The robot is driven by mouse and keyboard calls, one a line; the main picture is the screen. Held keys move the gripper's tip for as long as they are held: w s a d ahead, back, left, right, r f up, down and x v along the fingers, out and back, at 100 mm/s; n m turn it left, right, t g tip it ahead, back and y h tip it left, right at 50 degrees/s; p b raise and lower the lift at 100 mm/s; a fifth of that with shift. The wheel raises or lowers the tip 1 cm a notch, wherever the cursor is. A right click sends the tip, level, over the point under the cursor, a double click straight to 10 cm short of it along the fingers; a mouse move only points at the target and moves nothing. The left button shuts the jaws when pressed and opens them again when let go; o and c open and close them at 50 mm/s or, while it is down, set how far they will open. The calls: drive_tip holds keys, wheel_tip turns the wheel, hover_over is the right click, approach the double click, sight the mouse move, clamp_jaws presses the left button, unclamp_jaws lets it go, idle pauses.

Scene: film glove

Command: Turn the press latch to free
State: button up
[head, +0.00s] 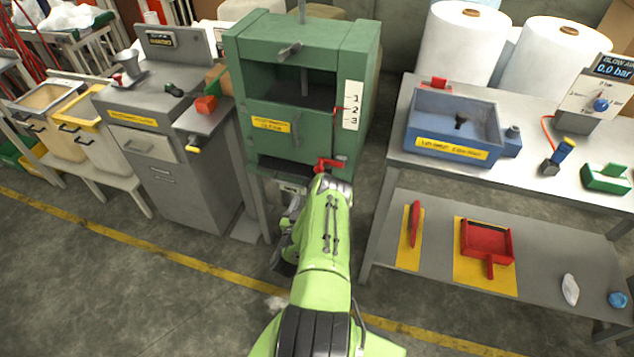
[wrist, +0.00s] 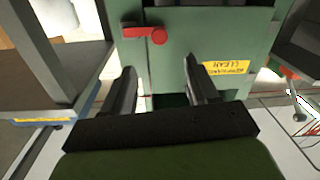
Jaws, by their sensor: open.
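The green press (head: 300,60) stands in the middle of the head view. A red latch (head: 328,164) sits low on its front, near the right corner, with its bar lying roughly sideways. The latch also shows in the wrist view (wrist: 143,33), upside down, with a round red knob at one end of its bar. My gripper (wrist: 161,88) is open and empty, its two dark fingers apart and pointing toward the press front below the latch in the picture. The latch is not between the fingers. In the head view my arm hides the fingers.
A grey cabinet (head: 190,190) stands close on the left. On the right, a table (head: 540,170) holds a blue tray (head: 415,140) and an air gauge box (head: 590,95). Its lower shelf (head: 545,235) holds a red dustpan (head: 487,240). Floor is clear in front.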

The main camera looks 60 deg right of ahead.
drive_tip(key=shift+d+f+b, duration=0.1)
drive_tip(key=shift+f+b, duration=0.25)
drive_tip(key=shift+b, duration=0.3)
drive_tip(key=b+x, duration=0.7)
drive_tip(key=x, duration=0.6)
drive_tip(key=shift+r+b, duration=0.3)
drive_tip(key=shift+r, duration=0.1)
clamp_jaws()
